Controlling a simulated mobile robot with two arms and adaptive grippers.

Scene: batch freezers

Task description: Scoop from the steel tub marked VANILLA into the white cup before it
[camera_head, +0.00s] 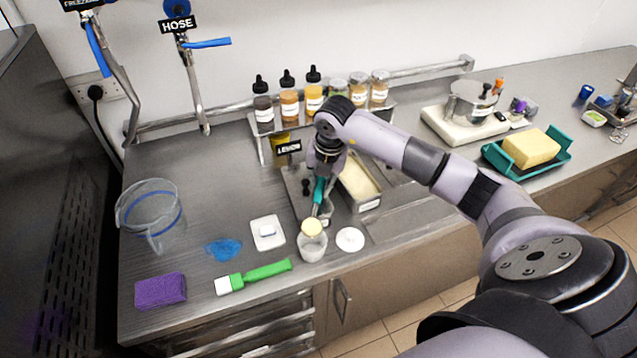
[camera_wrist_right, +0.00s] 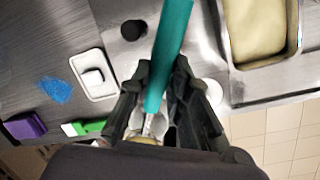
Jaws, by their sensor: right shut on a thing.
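My right gripper (camera_head: 322,172) is shut on the teal handle of a scoop (camera_head: 319,190) and points down above the counter. In the right wrist view the gripper (camera_wrist_right: 158,95) has the teal handle (camera_wrist_right: 170,45) between its fingers. The white cup (camera_head: 311,248) stands at the counter's front, below the scoop. A pale yellow ball (camera_head: 312,228) shows at the cup's mouth; I cannot tell whether the scoop's bowl still touches it. An open steel tub (camera_head: 369,205) of pale yellow ice cream lies to the right; its label is too small to read. My left gripper is out of view.
A steel lid with a black knob (camera_wrist_right: 132,29) is left of the open tub. A white disc (camera_head: 350,239) lies right of the cup, a white dish (camera_head: 267,233) and a green brush (camera_head: 262,273) left.

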